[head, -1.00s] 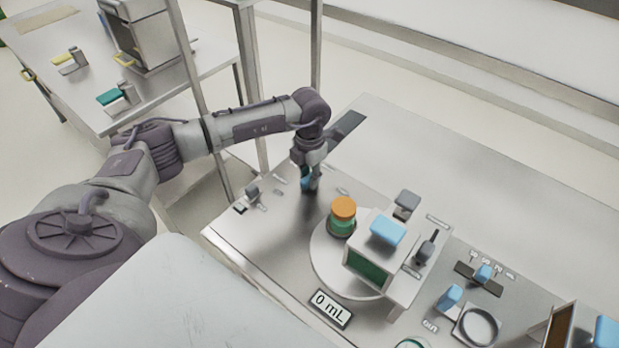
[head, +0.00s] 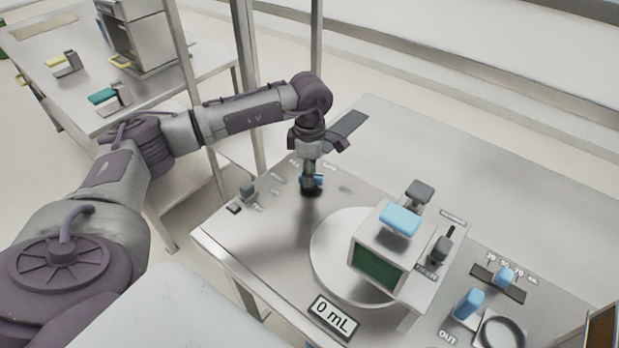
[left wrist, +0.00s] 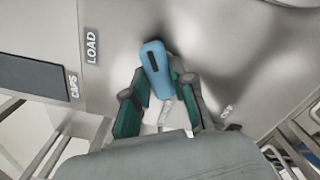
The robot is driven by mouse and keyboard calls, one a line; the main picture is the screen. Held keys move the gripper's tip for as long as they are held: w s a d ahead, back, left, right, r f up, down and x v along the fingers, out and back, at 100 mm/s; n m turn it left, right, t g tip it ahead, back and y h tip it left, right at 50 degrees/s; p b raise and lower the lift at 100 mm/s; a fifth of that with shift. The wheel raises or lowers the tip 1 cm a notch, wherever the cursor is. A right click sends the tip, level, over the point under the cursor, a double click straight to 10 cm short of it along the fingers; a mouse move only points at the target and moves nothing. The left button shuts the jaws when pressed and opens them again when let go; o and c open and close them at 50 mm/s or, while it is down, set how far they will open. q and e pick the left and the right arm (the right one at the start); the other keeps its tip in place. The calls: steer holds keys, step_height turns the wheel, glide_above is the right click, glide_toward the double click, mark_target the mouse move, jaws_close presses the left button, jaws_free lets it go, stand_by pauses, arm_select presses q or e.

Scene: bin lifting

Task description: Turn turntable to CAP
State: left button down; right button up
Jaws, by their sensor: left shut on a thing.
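A blue turn knob (left wrist: 155,68) with a dark line on top stands on the metal bench. My left gripper (left wrist: 158,84) reaches down over it with one finger on each side and is shut on it. In the head view my left gripper (head: 312,181) hides most of the knob. The round turntable (head: 332,255) is partly covered by a box-shaped station; its visible part is bare. A CAP label (left wrist: 226,112) lies to the right of the knob in the wrist view; another label nearby is too small to read. My right gripper is not in view.
The station (head: 385,240) has a blue top block and a green front panel. A 0 mL display (head: 333,317) sits at the bench front. A small grey knob (head: 247,190) stands left of my gripper. A LOAD label (left wrist: 91,46) and a dark panel (left wrist: 32,78) show nearby.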

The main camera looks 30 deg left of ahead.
arm_select(q)
steer(key=shift+w+m+b, duration=0.1)
steer(key=shift+m+b, duration=0.2)
steer(key=shift+m, duration=0.3)
steer(key=shift+r, duration=0.1)
steer(key=c, duration=1)
jaws_free()
steer(key=shift+o, duration=0.2)
step_height(320, 180, up, 12)
